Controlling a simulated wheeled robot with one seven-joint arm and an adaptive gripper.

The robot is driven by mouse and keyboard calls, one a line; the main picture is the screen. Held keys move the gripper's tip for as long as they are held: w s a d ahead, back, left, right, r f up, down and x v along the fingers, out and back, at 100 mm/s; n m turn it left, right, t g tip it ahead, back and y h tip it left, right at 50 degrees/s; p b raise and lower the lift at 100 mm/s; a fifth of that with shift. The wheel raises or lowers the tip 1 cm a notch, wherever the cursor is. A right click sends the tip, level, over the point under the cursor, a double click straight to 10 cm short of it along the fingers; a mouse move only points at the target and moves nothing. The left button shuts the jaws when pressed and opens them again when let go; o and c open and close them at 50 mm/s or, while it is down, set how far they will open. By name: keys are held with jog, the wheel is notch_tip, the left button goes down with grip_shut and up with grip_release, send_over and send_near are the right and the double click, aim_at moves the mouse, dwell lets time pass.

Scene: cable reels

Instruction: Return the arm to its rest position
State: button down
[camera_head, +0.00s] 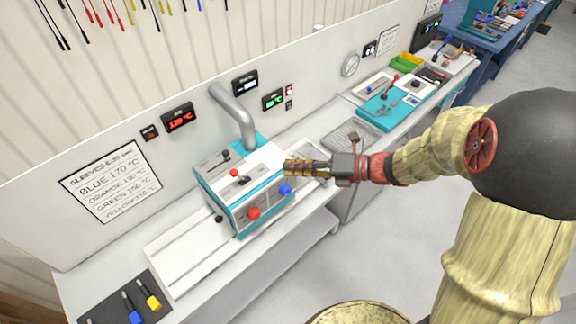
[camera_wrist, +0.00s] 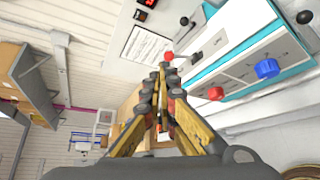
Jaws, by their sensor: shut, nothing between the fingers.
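My gripper (camera_head: 287,168) is shut and empty in the head view. It is held in the air at the right side of a white and teal machine (camera_head: 226,203), and I cannot tell how far it is from it. The arm reaches in from the right. In the wrist view the fingers of my gripper (camera_wrist: 163,72) meet at their tips with nothing between them. The machine (camera_wrist: 283,50) shows there at the upper right, with a blue knob (camera_wrist: 267,69) and red knobs.
The machine stands on a long white bench (camera_head: 190,243) against a wall panel. A sign (camera_head: 111,182) and a red display (camera_head: 179,118) are on the panel. A dark mat (camera_head: 128,300) with tools lies front left. The floor at right is clear.

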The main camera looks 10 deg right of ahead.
dwell(0.4)
jog(key=s+d+f+n+g+h+b, duration=0.1)
jog(key=s+f+n+g+h, duration=0.2)
jog(key=s+n, duration=0.45)
jog(key=s+d+f+n+g+h+b, duration=0.15)
jog(key=s+f+n, duration=0.35)
jog(key=n, duration=0.6)
jog(key=s+d+n+t+h+b, duration=0.4)
jog(key=s+d+n+h+b, duration=0.3)
jog(key=n+b, duration=0.8)
jog(key=shift+d+f+n+h, duration=0.15)
jog(key=shift+d+n+h, duration=0.1)
jog(key=shift+n+h, duration=0.65)
jog(key=shift+s, duration=0.1)
